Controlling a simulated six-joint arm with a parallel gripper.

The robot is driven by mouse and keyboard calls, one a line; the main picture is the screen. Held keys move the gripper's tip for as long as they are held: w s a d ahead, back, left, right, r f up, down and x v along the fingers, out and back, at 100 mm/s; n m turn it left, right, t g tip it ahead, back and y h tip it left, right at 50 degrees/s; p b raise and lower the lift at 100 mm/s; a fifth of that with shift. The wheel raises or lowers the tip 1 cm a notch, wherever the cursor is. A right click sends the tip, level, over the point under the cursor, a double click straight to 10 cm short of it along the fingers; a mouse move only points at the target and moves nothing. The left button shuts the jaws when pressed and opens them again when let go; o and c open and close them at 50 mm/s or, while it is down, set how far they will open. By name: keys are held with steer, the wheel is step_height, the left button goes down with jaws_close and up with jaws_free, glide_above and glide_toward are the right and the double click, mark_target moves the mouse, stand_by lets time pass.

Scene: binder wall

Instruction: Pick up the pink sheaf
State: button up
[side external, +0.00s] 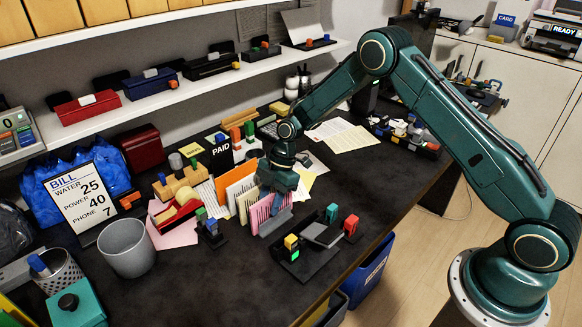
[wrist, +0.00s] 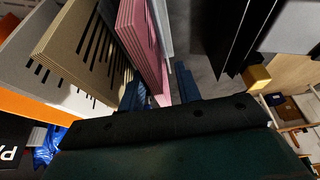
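The pink sheaf (side external: 261,215) stands upright in a grey rack at the front end of a row of sheaves. My gripper (side external: 277,200) points down over the sheaf's right end in the side view. In the wrist view my two blue fingers (wrist: 158,91) stand apart, one on each side of the pink sheaf (wrist: 143,38). Gaps seem to show between fingers and sheaf, so the gripper looks open. Whether either finger touches the sheaf is hard to tell.
A cream sheaf (wrist: 82,45) and an orange sheaf (side external: 238,189) stand close behind the pink one. A black tray with coloured blocks (side external: 306,262) lies to the front right. A small stand with coloured blocks (side external: 210,233) is to the left.

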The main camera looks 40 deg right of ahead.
steer(key=shift+f, duration=0.25)
stand_by(0.5)
jaws_close()
